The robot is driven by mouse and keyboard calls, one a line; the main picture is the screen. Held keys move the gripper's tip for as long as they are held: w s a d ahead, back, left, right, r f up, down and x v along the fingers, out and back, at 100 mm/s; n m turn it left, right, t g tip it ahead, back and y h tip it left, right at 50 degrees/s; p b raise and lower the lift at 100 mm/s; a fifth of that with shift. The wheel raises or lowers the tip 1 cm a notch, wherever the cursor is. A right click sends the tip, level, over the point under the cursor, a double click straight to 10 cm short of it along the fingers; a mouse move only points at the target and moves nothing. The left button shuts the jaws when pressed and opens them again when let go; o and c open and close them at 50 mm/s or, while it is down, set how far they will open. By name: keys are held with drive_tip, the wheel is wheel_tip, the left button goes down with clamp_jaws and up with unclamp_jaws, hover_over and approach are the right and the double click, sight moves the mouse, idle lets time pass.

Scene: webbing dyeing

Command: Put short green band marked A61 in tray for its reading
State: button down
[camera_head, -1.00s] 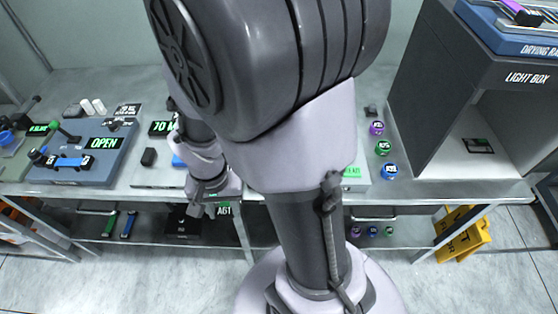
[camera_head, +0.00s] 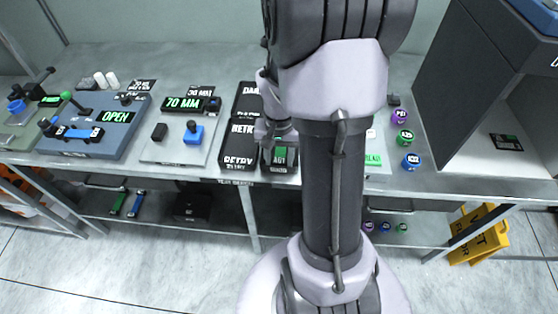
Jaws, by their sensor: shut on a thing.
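My gripper (camera_head: 277,143) is over the black trays at the middle of the bench, seen small and partly hidden by my arm. It is shut on the short green band marked A61 (camera_head: 279,156). The band is at the front right tray (camera_head: 278,170); I cannot tell whether it touches the tray floor. To the left are a back tray whose label starts "DAR" (camera_head: 247,97) and a front tray labelled "RETRY" (camera_head: 238,159). Further tray parts are hidden behind my arm. A display reads "70 MM" (camera_head: 184,103).
A blue device shows "OPEN" (camera_head: 116,117) at the left, with a blue band (camera_head: 78,133) on it. Purple, green and blue rolls (camera_head: 405,138) stand right of my arm, beside the grey light box (camera_head: 450,100). A yellow floor sign (camera_head: 480,237) stands below.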

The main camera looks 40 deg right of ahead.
drive_tip(key=shift+r, duration=0.1)
drive_tip(key=c, duration=0.8)
unclamp_jaws()
